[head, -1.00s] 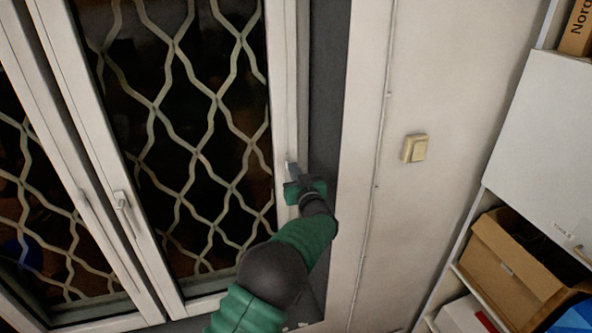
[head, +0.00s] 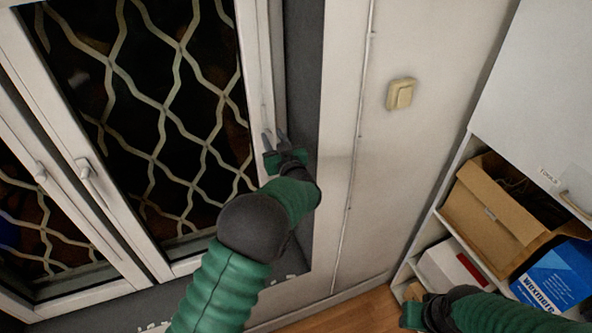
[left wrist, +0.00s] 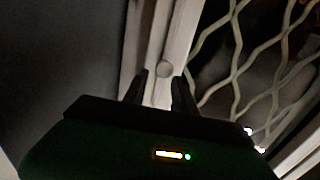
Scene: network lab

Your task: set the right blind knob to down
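A small round knob (left wrist: 164,69) sits on the white window frame in the left wrist view, ahead of my left gripper and roughly in line with the gap between its fingers. My left gripper (head: 274,137) is at the right-hand upright of the window frame (head: 262,60); it also shows in the left wrist view (left wrist: 161,92). Its two fingers are apart with nothing between them. I cannot make out the knob in the head view, near the fingers. My right gripper (head: 411,303) is low at the right, in front of the shelf; its finger opening is unclear.
A window with a diamond grille (head: 150,110) fills the left. Window handles (head: 84,168) are on its frames. A beige wall switch (head: 401,94) is on the wall. A shelf at the right holds a cardboard box (head: 497,215) and a blue box (head: 556,278).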

